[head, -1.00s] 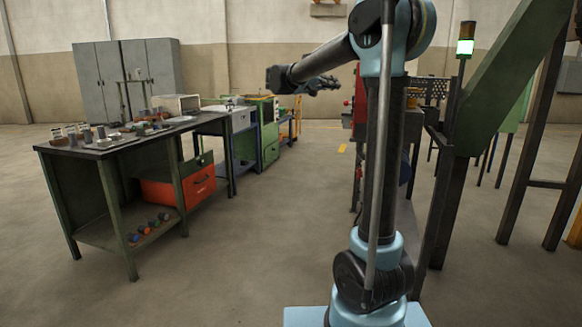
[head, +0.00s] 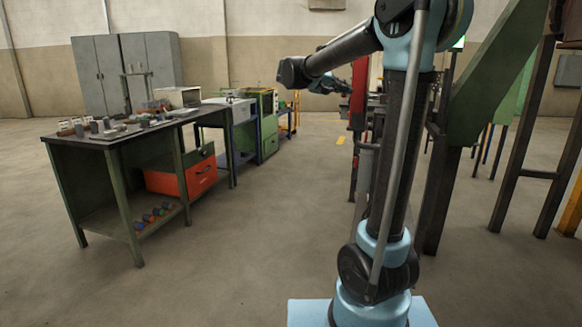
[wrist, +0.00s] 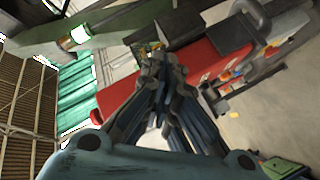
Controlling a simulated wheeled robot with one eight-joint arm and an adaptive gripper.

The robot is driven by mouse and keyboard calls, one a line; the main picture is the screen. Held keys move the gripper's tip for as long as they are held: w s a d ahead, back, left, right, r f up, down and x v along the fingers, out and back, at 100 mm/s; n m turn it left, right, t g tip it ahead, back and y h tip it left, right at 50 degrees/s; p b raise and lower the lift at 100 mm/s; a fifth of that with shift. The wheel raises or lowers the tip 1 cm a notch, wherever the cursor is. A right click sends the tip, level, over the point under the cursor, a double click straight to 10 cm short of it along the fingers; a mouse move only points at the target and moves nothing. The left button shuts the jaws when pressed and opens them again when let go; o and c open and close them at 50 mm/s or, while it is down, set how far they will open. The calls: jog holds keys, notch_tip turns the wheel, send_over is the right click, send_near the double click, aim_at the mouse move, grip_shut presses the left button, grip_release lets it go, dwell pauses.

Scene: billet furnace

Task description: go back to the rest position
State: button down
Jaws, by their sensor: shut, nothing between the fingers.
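My gripper (head: 345,88) shows in the head view at the end of my raised arm, small and partly behind the forearm, in the air right of the workbench. In the wrist view my gripper (wrist: 155,65) fills the middle, its dark fingers drawn together with nothing between them. It appears clear of the things around it, though a red machine body (wrist: 190,70) lies behind it in that view.
A green workbench (head: 125,135) with small parts on top and an orange drawer (head: 185,178) stands at left. A grey cabinet (head: 95,75) is behind it. A green steel frame (head: 485,85) rises close at right. The floor (head: 255,240) between is clear.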

jog(key=s+d+f+n+g+y, duration=0.1)
jog(key=s+d+f+g+y, duration=0.15)
jog(key=s+f, duration=0.8)
jog(key=s+d+f+g+y, duration=0.1)
jog(key=s+d+f+y, duration=0.3)
jog(key=s+f, duration=0.65)
jog(key=s+a+f+y, duration=0.3)
jog(key=s+a+f, duration=0.1)
jog(key=s+f, duration=0.5)
jog(key=s+a+f+n+g+y, duration=0.1)
jog(key=s+a+f+y, duration=0.3)
jog(key=s+f, duration=0.4)
jog(key=shift+s+f+n, duration=0.3)
jog(key=shift+s+f, duration=0.1)
jog(key=shift+s, duration=0.65)
jog(key=shift+w+f, duration=0.2)
jog(key=shift+w, duration=0.25)
